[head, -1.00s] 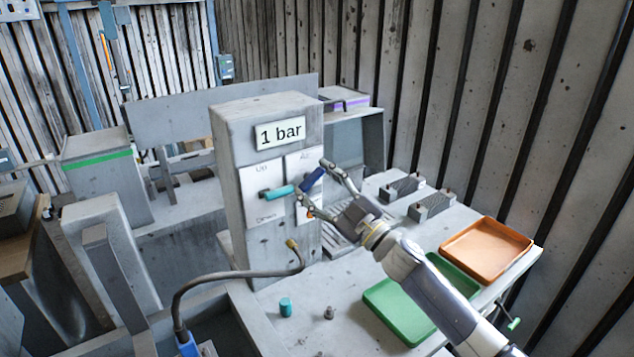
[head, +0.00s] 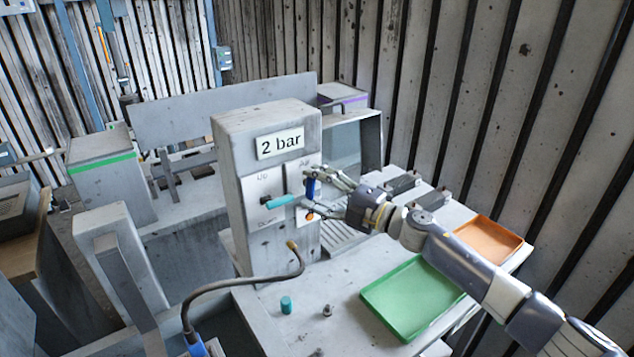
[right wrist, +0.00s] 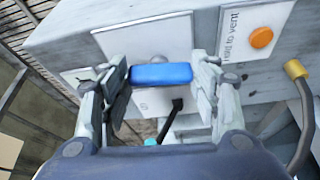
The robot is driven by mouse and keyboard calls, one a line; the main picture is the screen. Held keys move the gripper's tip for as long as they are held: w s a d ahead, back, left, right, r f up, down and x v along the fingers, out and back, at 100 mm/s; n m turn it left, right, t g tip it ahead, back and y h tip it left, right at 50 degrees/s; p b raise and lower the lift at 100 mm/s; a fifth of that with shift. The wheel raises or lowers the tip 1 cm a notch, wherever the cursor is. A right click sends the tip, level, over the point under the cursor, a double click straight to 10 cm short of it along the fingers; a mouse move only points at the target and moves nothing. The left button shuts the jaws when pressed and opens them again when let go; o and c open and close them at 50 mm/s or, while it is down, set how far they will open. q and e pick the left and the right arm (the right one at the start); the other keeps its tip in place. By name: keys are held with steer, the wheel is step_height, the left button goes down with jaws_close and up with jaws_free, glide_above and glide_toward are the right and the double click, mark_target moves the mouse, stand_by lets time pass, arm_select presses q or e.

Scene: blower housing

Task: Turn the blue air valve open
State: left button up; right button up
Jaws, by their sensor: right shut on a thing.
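The blue air valve (head: 311,188) is a short bar handle on the right-hand panel of the grey control block (head: 262,132). In the head view the handle stands close to upright. My right gripper (head: 309,192) is shut on it, one finger at each end. The right wrist view shows the blue handle (right wrist: 161,74) between the two fingers (right wrist: 163,88). My left gripper is not in view.
A teal lever (head: 282,201) sits just left of the blue valve. An orange button (right wrist: 261,38) is on the same block. A brass-tipped hose (head: 291,246) rises in front. A green tray (head: 408,300) and an orange tray (head: 487,243) lie on the right of the bench.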

steer(key=shift+r+n+p, duration=0.1)
steer(key=shift+n+p, duration=0.3)
steer(key=shift+n, duration=0.2)
steer(key=o, duration=1)
steer(key=shift+o, duration=0.2)
steer(key=v, duration=1.2)
steer(key=shift+r, duration=0.25)
